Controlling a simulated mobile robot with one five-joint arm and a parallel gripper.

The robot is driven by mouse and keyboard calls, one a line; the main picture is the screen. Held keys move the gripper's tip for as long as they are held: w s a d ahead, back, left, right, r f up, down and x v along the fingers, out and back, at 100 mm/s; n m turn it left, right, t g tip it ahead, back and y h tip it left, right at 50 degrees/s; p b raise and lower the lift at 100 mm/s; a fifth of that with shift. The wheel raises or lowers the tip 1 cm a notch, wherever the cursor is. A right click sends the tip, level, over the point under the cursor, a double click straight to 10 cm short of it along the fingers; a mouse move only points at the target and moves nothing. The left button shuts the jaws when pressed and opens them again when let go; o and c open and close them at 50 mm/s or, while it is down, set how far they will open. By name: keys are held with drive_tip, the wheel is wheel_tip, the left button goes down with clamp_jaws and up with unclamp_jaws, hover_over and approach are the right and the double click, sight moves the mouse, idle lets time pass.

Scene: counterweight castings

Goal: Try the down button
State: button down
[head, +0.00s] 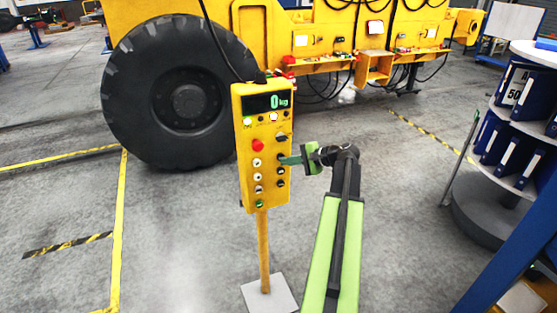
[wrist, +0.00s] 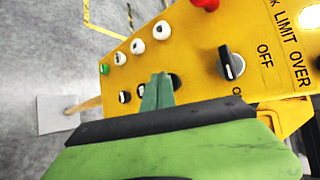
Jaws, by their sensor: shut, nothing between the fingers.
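The yellow control box (head: 246,190) stands upright on a thin post, with a display reading 0 kg. Its left column has a red mushroom button (head: 257,145), white buttons (wrist: 138,46) and a green one (wrist: 104,69) at the bottom. Its right column has a black selector knob (wrist: 230,65) above several black buttons (wrist: 124,97). No up or down label is readable, so I cannot tell which is the down button. My gripper (head: 284,160) is shut and empty, its fingertips at the upper black button, which they partly cover. I cannot tell whether they touch. The fingertips also show in the wrist view (wrist: 157,90).
A large black wheel (head: 190,100) and a yellow machine (head: 320,25) stand behind the box. A round shelf rack with blue binders (head: 515,130) is at the right. The post stands on a pale base plate (head: 270,296). Open floor lies to the left.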

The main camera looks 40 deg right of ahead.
drive_tip(key=shift+w+d, duration=0.15)
drive_tip(key=shift+w, duration=0.25)
idle(2.4)
drive_tip(key=shift+s, duration=0.1)
idle(1.4)
drive_tip(key=shift+s+a, duration=0.3)
drive_tip(key=shift+s, duration=0.4)
drive_tip(key=s, duration=0.1)
drive_tip(key=s+a, duration=0.1)
drive_tip(key=s, duration=0.1)
drive_tip(key=s+a, duration=0.1)
drive_tip(key=shift+s, duration=0.3)
idle(0.9)
drive_tip(key=shift+s, duration=0.15)
idle(1.3)
